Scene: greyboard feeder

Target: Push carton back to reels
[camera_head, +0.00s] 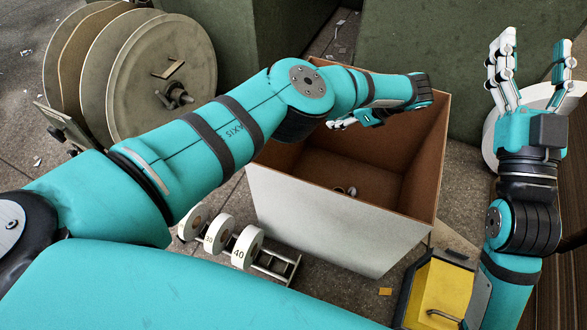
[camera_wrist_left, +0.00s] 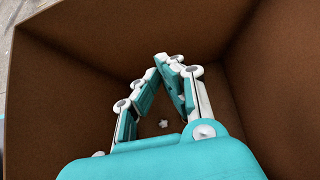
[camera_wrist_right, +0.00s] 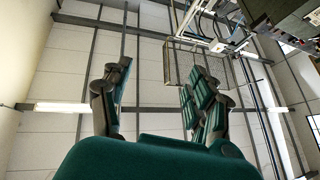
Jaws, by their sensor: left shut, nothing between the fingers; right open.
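The carton (camera_head: 335,225) is an open-topped box, white outside and brown inside, standing on the floor in the middle of the head view. Its brown inner walls (camera_wrist_left: 75,75) fill the left wrist view, with a small pale bit on its bottom. The reels (camera_head: 150,80) are large grey-beige discs on a stand at upper left, apart from the carton. My left gripper (camera_head: 340,122) is over the carton's opening, partly hidden by its own arm; its fingertips meet in the left wrist view (camera_wrist_left: 170,62), empty. My right gripper (camera_head: 532,50) points up at right, open and empty; its spread fingers show in the right wrist view (camera_wrist_right: 155,75).
A rack of small numbered rolls (camera_head: 235,245) stands at the carton's front left. A yellow and black box (camera_head: 437,290) lies at its front right. Dark green blocks (camera_head: 440,45) stand behind. A white round object (camera_head: 490,135) is behind my right gripper.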

